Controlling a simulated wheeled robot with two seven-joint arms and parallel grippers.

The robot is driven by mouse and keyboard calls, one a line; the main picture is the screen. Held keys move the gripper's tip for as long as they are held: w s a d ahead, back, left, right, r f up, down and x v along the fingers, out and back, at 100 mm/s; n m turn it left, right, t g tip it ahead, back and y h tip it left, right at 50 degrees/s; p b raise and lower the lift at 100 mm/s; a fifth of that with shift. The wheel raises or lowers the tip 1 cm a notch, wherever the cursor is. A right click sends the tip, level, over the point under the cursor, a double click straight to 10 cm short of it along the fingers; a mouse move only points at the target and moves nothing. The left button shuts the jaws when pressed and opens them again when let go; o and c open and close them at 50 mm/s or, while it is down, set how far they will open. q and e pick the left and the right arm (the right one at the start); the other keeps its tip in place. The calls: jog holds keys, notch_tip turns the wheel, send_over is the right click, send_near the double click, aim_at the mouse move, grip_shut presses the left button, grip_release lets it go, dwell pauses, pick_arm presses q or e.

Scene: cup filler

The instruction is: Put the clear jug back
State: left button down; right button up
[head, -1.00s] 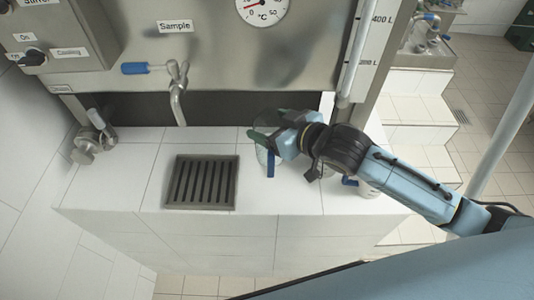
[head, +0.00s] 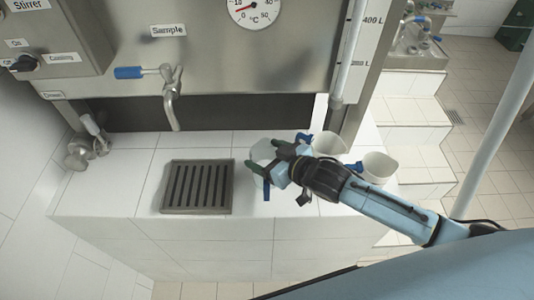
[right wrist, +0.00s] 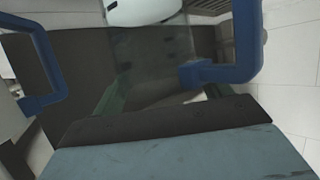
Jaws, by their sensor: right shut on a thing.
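The clear jug (head: 262,150) is upright at the white tiled ledge, just right of the drain grate. My right gripper (head: 268,160) is shut on it, and its fingers and wrist cover part of the jug. The jug's blue handle (head: 266,189) points toward the front edge. In the right wrist view the see-through jug wall (right wrist: 155,60) fills the space between the fingers, with its blue handle (right wrist: 245,70) at right. I cannot tell whether its base touches the tiles. My left gripper is not in view.
Two white jugs with blue handles, one behind (head: 330,146) and one to the right (head: 379,167), stand close to my right wrist. The dark drain grate (head: 197,187) lies left, under the sample tap (head: 171,100). Tiles between grate and jug are bare.

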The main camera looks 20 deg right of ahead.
jog(key=shift+f, duration=0.15)
jog(key=o, duration=1.4)
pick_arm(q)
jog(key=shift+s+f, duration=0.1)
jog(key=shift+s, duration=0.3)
pick_arm(e)
jog(key=shift+o, duration=1.2)
jog(key=shift+r, duration=0.2)
jog(key=v, duration=1.2)
